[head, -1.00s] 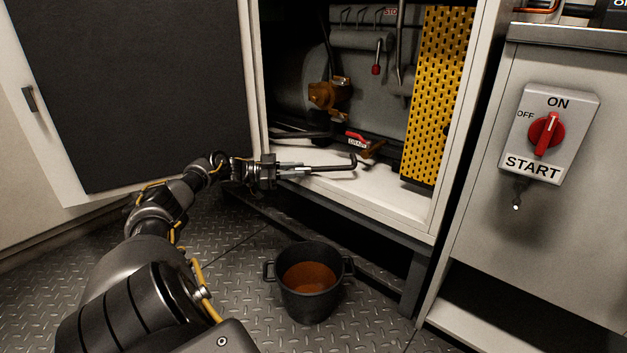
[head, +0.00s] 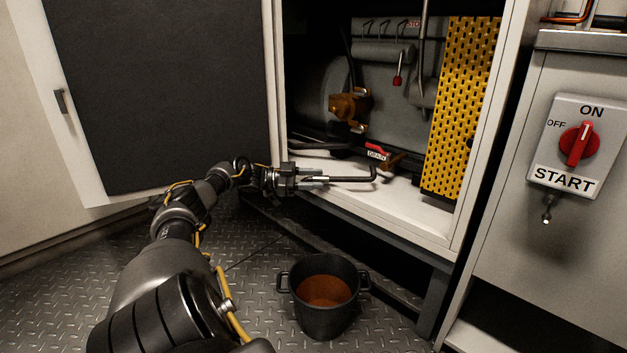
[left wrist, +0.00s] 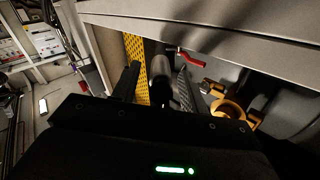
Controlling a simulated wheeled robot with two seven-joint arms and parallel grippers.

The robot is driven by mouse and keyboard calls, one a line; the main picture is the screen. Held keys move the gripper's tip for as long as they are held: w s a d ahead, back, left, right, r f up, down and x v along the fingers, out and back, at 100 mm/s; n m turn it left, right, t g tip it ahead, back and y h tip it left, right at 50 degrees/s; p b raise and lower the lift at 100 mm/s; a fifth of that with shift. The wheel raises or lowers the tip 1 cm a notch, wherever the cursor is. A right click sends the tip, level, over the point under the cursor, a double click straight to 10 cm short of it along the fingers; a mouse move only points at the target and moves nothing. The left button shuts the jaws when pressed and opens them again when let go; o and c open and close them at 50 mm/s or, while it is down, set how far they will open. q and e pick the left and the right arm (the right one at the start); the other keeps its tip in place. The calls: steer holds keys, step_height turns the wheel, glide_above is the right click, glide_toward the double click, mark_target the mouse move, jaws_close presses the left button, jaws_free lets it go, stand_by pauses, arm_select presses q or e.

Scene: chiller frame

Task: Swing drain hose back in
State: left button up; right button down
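The drain hose (head: 352,180) is a thin grey tube. It sticks out from an upturned elbow at the cabinet's lower front, below the red DRAIN handle (head: 377,152), and points left past the cabinet sill. My left gripper (head: 312,179) is at the hose's free end, its fingers lying along the hose. In the left wrist view, the dark hose end (left wrist: 160,88) lies between the two fingers (left wrist: 157,82), with gaps showing on both sides. The gripper looks open around it. My right gripper is not in view.
A black two-handled pot (head: 325,310) with orange-brown liquid stands on the floor below the hose. The open cabinet door (head: 85,150) is at left, behind my arm. A yellow perforated panel (head: 462,100) stands inside the cabinet's right side. A START switch box (head: 565,145) is further right.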

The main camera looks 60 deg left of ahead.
arm_select(q)
steer(key=shift+s, duration=0.1)
steer(key=shift+s+a+p, duration=0.25)
steer(key=shift+p, duration=0.05)
steer(key=p+v, duration=0.2)
steer(key=v, duration=0.4)
steer(key=shift+s+a, duration=0.2)
steer(key=shift+s, duration=0.1)
